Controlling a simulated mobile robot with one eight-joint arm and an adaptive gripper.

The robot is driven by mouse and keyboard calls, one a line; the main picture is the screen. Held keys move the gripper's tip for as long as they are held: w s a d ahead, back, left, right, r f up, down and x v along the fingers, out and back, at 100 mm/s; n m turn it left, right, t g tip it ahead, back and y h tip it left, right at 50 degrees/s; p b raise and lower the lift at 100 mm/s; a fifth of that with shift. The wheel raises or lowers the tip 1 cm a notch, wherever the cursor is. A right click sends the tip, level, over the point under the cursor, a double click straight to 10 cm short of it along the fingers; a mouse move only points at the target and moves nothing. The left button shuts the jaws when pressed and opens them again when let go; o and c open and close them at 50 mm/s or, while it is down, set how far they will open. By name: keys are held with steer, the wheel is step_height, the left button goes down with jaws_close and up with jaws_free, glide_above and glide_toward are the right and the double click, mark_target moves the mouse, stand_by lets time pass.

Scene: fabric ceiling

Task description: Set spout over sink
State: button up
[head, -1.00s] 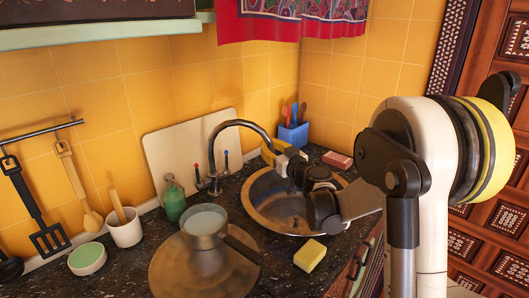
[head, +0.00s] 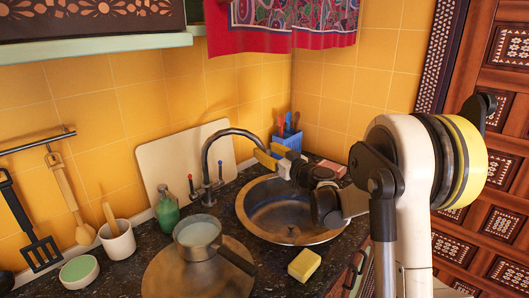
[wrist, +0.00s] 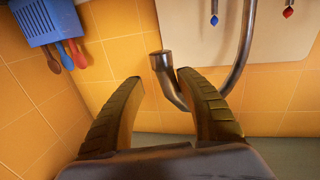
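The dark metal faucet spout (head: 222,134) arches up from the counter and bends right toward the back left of the sink (head: 250,222); the head view does not clearly show its tip against my gripper. My gripper (head: 268,156) is at the spout's end, above the sink's back edge. In the wrist view my gripper (wrist: 158,82) has its two fingers spread apart. The spout's end (wrist: 162,68) shows in the gap between the fingertips, with its curved pipe passing close by the right finger. I cannot tell whether they touch.
A blue utensil holder (head: 288,139) stands in the back corner behind my gripper. Blue and red taps (head: 220,182) flank the spout. A green bottle (head: 167,208), a pot (head: 198,236) and a yellow sponge (head: 304,265) are on the counter. The sink bowl is clear.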

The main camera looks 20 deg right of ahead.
steer(key=shift+w+a, duration=0.1)
steer(key=shift+a, duration=0.2)
steer(key=v, duration=1.2)
steer(key=s+d+r+m+h, duration=0.2)
steer(key=s+r+m+h, duration=0.5)
steer(key=s+r+h, duration=0.25)
steer(key=s+a+f+n+g+y, duration=0.1)
steer(key=s+a+f+g+y, duration=0.1)
steer(key=s+a+f+g, duration=0.3)
steer(key=s+a+f+n+g+y, duration=0.2)
steer(key=s+a+f+g, duration=0.3)
steer(key=s+a+f, duration=0.3)
steer(key=s+f, duration=0.4)
steer(key=s, duration=0.5)
steer(key=shift+s+a, duration=0.2)
steer(key=shift+s, duration=0.05)
